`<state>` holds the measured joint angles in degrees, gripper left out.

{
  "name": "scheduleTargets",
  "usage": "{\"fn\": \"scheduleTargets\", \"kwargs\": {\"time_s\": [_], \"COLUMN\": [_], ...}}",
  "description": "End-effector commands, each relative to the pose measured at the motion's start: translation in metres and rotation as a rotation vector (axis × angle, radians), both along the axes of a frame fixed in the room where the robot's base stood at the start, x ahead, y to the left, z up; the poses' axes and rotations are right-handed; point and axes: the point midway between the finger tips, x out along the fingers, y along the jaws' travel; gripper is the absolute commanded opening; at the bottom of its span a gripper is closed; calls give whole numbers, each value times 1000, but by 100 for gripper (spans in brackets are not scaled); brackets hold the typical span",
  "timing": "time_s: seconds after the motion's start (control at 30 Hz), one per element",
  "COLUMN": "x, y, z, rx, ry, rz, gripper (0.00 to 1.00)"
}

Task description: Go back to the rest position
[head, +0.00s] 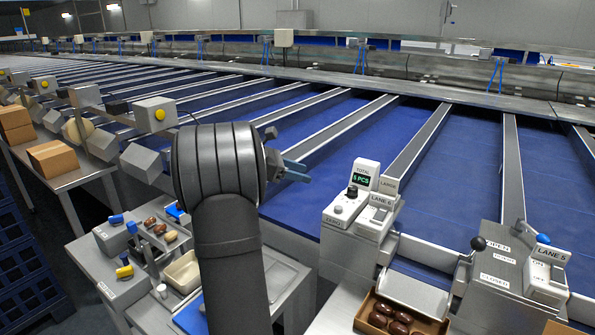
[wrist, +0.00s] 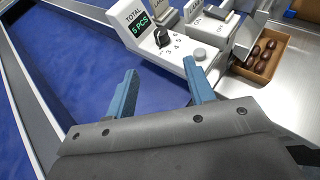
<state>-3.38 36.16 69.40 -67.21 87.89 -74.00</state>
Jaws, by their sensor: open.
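My gripper (wrist: 163,98) shows in the wrist view with its two blue fingers spread apart and nothing between them. In the head view my gripper (head: 295,172) is partly hidden behind my dark arm and hangs over the blue conveyor lanes, left of the counter box. The counter box (head: 346,208) has a display reading "TOTAL 5 PCS" and a black knob. It also shows in the wrist view (wrist: 150,42), just beyond the fingers and apart from them.
A box of brown dates (head: 402,315) sits at the lower right, below a metal chute (head: 415,293). The lane 5 station (head: 515,272) with levers stands further right. A side bench (head: 110,285) with dates and small tools is at left. Space above the blue lanes is free.

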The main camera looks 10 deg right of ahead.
Motion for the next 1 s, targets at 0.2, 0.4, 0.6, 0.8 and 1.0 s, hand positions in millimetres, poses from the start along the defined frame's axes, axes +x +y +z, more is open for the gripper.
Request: {"fn": "scheduleTargets", "kwargs": {"time_s": [0.2,0.4,0.6,0.8,1.0], "x": [-1,-1,-2,-3,-3], "y": [-15,-50,-87,-123,-150], "z": [-6,-20,-36,-51,-62], "rx": [0,-1,0,0,-1], "ry": [1,2,2,2,1], "rz": [-3,-4,-3,-4,-2], "gripper": [49,49,49,49,49]}}
